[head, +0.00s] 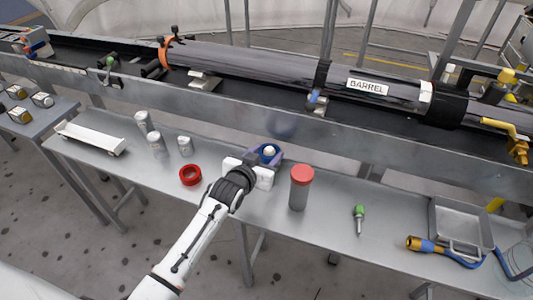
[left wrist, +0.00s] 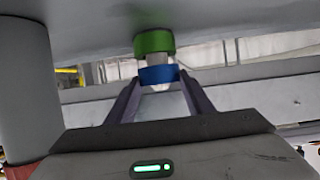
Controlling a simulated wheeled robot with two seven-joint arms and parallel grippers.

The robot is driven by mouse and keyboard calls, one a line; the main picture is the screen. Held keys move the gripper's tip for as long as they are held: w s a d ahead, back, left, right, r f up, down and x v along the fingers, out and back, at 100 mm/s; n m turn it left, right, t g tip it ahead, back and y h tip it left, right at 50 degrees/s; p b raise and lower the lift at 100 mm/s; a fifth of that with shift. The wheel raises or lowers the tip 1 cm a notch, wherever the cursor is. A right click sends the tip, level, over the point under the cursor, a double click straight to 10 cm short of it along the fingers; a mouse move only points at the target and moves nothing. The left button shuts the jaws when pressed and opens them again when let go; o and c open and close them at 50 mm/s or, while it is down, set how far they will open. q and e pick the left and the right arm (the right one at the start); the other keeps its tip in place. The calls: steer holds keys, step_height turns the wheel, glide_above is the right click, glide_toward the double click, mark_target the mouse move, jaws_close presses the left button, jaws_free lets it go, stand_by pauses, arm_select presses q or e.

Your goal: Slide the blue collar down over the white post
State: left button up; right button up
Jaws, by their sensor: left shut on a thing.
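My left gripper (head: 266,160) is over the table and shut on the blue collar (head: 260,148). The white post (head: 269,151) shows its pale top inside the collar in the head view. In the left wrist view, which looks upside down, the blue collar (left wrist: 158,75) sits between the fingers (left wrist: 159,88). A green band (left wrist: 153,41) is against the table surface there, with a short stretch of white post (left wrist: 154,61) between it and the collar. The collar appears to be around the post, apart from the green band. My right gripper is not in view.
A grey cylinder with a red cap (head: 301,174) stands close right of the gripper. A red ring (head: 190,175) and several grey cans (head: 157,146) are to the left. A white tray (head: 91,138) lies further left. A green-handled screwdriver (head: 359,213) and a metal tray (head: 437,222) are right.

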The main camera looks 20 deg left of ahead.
arm_select(q)
steer(key=shift+f+b, duration=0.35)
steer(key=shift+f, duration=0.25)
steer(key=o, duration=1.2)
steer(key=shift+f, duration=0.1)
steer(key=p+v, duration=0.1)
steer(key=v, duration=0.9)
steer(key=shift+s, duration=0.15)
